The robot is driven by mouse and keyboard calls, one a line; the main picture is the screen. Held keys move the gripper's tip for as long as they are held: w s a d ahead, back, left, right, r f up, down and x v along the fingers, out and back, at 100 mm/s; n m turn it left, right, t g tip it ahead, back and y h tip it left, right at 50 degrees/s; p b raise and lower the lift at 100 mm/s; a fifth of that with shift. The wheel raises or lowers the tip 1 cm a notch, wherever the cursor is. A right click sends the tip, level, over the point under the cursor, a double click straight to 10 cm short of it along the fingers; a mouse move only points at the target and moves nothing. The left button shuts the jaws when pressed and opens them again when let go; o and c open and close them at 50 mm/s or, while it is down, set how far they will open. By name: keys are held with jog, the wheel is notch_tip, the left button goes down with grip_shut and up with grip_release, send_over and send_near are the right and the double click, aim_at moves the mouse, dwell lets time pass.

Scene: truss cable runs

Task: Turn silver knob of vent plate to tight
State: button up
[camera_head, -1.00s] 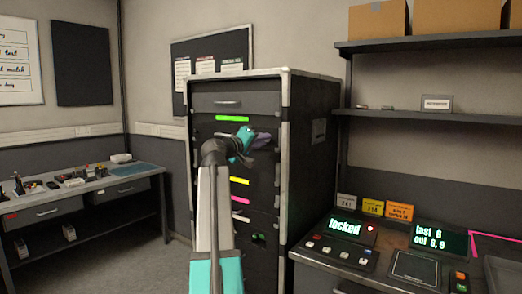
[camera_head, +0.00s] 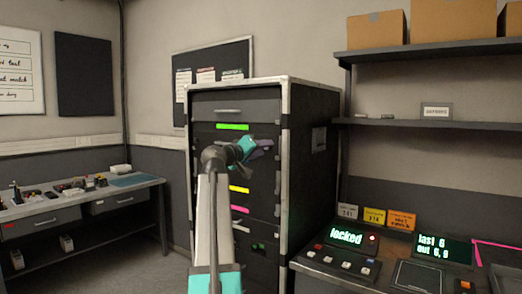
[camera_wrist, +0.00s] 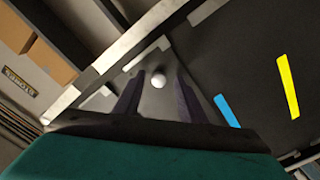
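A round silver knob (camera_wrist: 158,80) shows in the wrist view on a dark panel (camera_wrist: 205,45), which I take to be the vent plate; I cannot read a label on it. My gripper (camera_wrist: 158,92) is open, its two dark fingers apart on either side of the knob in the picture. I see no finger touching it, and cannot tell the depth between them. In the head view my gripper (camera_head: 264,148) is in front of the upper half of the rack (camera_head: 313,180). The knob cannot be made out there.
In the wrist view a blue strip (camera_wrist: 227,110) and a yellow strip (camera_wrist: 289,86) lie right of the knob. A console (camera_head: 340,262) with a "locked" display (camera_head: 346,237) stands right of the rack. A workbench (camera_head: 85,200) is at left, with open floor between it and the rack.

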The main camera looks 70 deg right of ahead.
jog(key=shift+a+r, duration=0.1)
jog(key=v, duration=1.3)
jog(key=shift+a, duration=0.3)
jog(key=shift+w, duration=0.15)
